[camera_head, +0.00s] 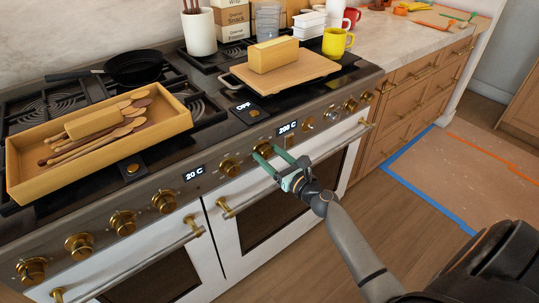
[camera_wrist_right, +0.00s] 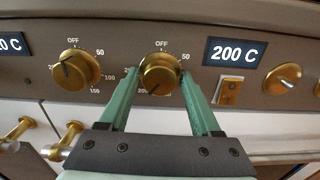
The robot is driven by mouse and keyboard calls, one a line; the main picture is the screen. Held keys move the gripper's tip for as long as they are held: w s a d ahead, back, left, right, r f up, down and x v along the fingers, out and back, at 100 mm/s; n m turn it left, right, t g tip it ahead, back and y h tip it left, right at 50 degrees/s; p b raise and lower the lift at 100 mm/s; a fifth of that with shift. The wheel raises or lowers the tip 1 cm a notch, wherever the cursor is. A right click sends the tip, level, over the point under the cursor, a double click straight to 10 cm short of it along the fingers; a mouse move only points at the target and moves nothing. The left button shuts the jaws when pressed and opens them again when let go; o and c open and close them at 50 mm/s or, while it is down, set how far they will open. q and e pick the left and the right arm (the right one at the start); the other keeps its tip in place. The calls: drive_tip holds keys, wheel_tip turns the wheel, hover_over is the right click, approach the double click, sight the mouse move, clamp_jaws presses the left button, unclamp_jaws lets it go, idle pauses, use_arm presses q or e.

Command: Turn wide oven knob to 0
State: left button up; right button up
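The wide oven's knob (camera_wrist_right: 160,75) is round and brass; its dark mark points down-left, towards the 200 end of its scale. It also shows in the head view (camera_head: 263,149), partly covered by the gripper. The display (camera_wrist_right: 234,52) to its right reads 200 C. My right gripper (camera_head: 268,157) has its two green fingers on either side of this knob, with narrow gaps showing in the right wrist view (camera_wrist_right: 160,84). It looks open; whether a fingertip touches the knob is unclear. My left gripper is not in view.
A similar brass knob (camera_wrist_right: 75,70) sits close on the left, and a small rocker switch (camera_wrist_right: 228,91) on the right. Oven door handles (camera_head: 225,208) stick out below the panel. A wooden tray (camera_head: 170,122) and a cutting board (camera_head: 305,71) lie on the stove top.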

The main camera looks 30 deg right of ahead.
clamp_jaws()
idle(0.3)
